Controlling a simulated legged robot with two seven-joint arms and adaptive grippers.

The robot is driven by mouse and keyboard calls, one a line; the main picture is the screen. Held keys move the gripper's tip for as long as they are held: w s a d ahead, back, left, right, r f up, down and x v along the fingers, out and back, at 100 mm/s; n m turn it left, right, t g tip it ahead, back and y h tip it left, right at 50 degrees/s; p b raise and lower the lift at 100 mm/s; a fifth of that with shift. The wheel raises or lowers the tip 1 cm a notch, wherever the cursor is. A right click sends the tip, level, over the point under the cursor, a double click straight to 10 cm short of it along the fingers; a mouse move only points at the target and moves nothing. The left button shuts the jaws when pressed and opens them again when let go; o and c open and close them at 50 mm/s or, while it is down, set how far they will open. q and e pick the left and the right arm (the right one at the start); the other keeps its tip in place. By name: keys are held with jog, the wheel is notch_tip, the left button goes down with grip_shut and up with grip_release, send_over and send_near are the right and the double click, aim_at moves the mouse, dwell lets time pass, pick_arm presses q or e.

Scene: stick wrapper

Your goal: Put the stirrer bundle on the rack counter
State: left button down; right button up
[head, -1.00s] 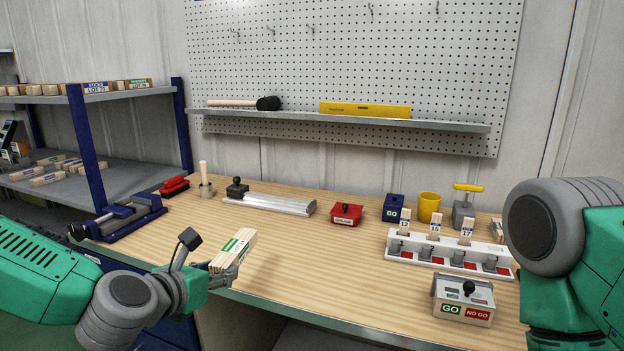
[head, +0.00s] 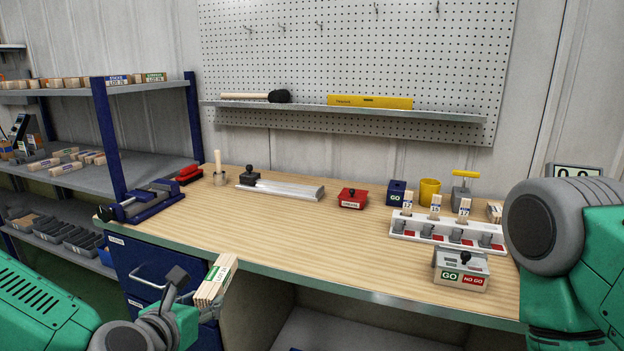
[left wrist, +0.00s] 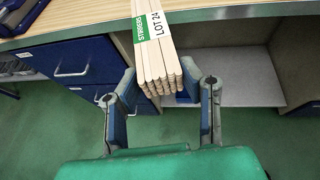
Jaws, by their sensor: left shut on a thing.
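The stirrer bundle (head: 214,282) is a stack of pale wooden sticks with a green and white band. In the left wrist view the band on the bundle (left wrist: 150,45) reads STIRRERS and LOT 24. My left gripper (head: 208,306) is shut on the bundle and holds it tilted in front of the workbench's front edge, beside the blue drawers. The left gripper also shows in the left wrist view (left wrist: 163,92), its fingers on both sides of the sticks. The rack counter (head: 65,176), a grey shelf, stands at the left with several bundles on it. My right gripper is not in view.
The wooden workbench (head: 300,225) holds a blue vise (head: 145,202), a red box (head: 352,198), a white slotted holder (head: 445,232) and a GO/NO GO box (head: 460,268). A blue rack post (head: 108,135) stands at the rack's front corner. Lower bins (head: 60,230) sit under the counter.

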pick_arm(q)
jog(key=s+a+f+n+y, duration=0.2)
jog(key=s+a+f, duration=0.1)
jog(key=s+f, duration=0.2)
jog(key=shift+s+a+b, duration=0.3)
jog(key=shift+s+a, duration=0.1)
jog(key=shift+s, duration=0.1)
jog(key=shift+d, duration=0.1)
